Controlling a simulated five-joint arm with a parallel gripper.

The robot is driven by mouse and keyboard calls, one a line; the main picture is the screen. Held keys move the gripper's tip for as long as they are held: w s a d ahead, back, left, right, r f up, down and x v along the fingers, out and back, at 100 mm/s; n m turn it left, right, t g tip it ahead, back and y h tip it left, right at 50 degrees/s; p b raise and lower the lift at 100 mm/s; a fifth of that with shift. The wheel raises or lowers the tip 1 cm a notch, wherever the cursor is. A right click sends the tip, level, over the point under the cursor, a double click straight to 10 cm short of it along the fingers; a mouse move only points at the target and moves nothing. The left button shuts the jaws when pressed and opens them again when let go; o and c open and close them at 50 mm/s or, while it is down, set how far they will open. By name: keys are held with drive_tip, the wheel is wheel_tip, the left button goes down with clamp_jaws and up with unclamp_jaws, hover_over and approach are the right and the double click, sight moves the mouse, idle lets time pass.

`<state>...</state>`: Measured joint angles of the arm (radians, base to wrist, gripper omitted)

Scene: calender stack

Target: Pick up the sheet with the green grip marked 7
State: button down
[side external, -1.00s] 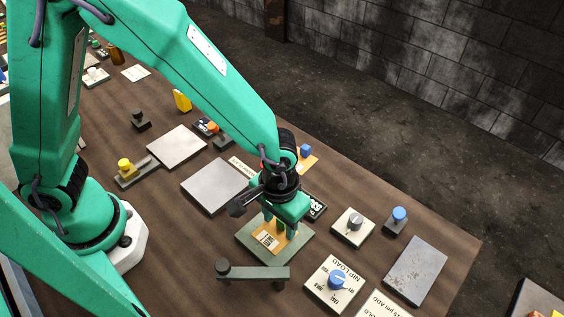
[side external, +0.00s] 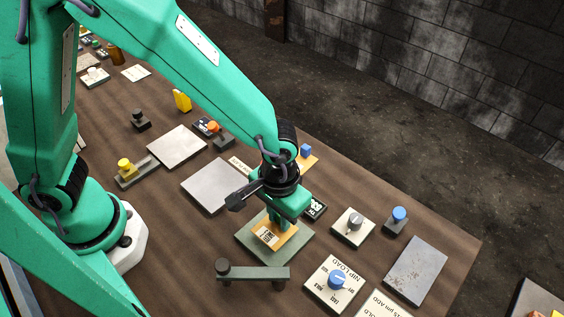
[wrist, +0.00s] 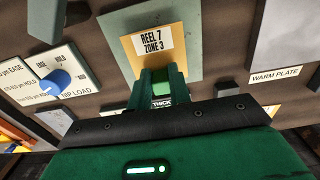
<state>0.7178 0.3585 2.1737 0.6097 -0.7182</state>
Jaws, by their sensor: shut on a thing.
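The orange sheet (side external: 266,240) has a white label reading REEL 7 ZONE 3, clearest in the wrist view (wrist: 153,41). It lies over a grey-green plate (side external: 247,243), which also shows in the wrist view (wrist: 112,38). A green grip (wrist: 162,88) stands at the sheet's near edge in the wrist view. My gripper (side external: 277,224) is down at the sheet, its fingers shut on the green grip. The fingers hide the grip in the side view. I cannot tell whether the sheet is resting on the plate or slightly above it.
A dark green bar with a round knob (side external: 254,272) lies in front of the plate. The NIP LOAD dial (side external: 336,282) and another dial plate (side external: 352,228) stand to the right. A grey plate (side external: 212,186) lies behind left, and a worn grey plate (side external: 415,272) far right.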

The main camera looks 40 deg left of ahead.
wheel_tip(320, 180, up, 2)
drive_tip(key=shift+r, duration=0.2)
drive_tip(key=s+d+r, duration=0.1)
drive_tip(key=s+r, duration=0.1)
drive_tip(key=s, duration=0.1)
drive_tip(key=s+d+r, duration=0.1)
drive_tip(key=s+r, duration=0.1)
drive_tip(key=s, duration=0.2)
drive_tip(key=s+d+r, duration=0.1)
drive_tip(key=s+r, duration=0.2)
drive_tip(key=s, duration=0.1)
drive_tip(key=shift+s+d, duration=0.1)
drive_tip(key=shift+d, duration=0.2)
